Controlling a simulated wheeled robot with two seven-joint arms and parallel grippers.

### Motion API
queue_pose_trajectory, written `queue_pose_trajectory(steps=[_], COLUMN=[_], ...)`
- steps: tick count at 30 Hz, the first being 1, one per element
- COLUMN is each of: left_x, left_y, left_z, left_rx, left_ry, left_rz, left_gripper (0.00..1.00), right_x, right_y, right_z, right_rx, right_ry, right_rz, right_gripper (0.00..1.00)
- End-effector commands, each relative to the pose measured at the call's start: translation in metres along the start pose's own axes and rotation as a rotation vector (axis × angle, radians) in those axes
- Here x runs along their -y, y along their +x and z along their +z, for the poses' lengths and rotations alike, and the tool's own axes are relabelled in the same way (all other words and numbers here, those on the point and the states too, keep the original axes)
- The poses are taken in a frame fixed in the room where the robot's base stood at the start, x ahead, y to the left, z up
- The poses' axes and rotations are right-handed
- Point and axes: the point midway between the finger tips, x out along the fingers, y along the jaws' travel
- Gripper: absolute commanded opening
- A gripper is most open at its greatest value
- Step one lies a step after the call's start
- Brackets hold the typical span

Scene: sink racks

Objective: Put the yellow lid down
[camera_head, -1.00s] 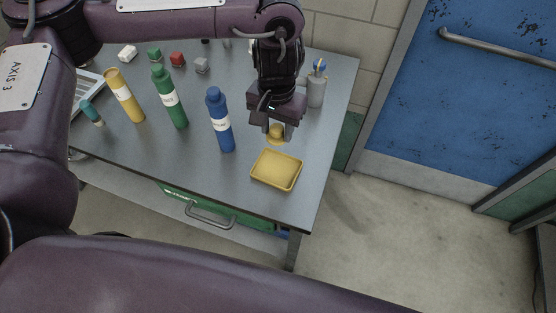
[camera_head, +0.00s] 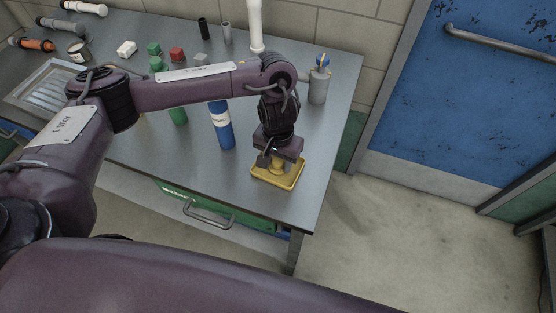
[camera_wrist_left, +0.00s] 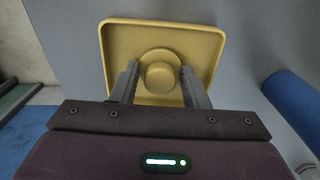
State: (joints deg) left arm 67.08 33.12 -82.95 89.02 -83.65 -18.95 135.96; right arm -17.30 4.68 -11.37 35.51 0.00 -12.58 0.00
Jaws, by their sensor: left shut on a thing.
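My right gripper is not in view.
A blue bottle (camera_head: 221,127) stands left of the tray; a green bottle (camera_head: 178,115) is partly behind my arm. Small blocks (camera_head: 177,54) lie at the back. The tabletop right of the tray is narrow.

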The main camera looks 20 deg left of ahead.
Motion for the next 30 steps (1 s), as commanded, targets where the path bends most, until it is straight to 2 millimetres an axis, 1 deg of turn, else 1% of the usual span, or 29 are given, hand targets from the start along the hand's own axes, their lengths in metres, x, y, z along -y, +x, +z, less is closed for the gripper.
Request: queue_pose_trajectory(steps=[6,7,12,20,23,26,30], left_x=[0.000,0.000,0.000,0.000,0.000,0.000,0.001], left_y=[0.001,0.002,0.001,0.000,-0.006,-0.021,-0.051], left_z=[0.000,0.000,0.000,0.000,0.000,-0.001,-0.002], left_rx=[0.001,0.001,0.000,0.000,-0.002,-0.004,-0.007], left_ry=[0.000,0.000,0.000,0.000,0.002,0.002,0.004], left_rz=[0.000,0.000,0.000,0.000,-0.001,-0.001,-0.003], left_gripper=[0.14,0.42,0.63,0.63,0.63,0.63,0.63], right_x=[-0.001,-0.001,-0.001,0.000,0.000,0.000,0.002], right_y=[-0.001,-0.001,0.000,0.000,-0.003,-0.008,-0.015], right_z=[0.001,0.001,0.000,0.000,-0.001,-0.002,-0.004], right_rx=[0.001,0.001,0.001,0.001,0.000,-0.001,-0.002], right_ry=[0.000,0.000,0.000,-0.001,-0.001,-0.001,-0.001], right_rz=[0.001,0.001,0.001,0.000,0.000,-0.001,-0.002], right_gripper=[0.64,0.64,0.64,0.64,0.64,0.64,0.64])
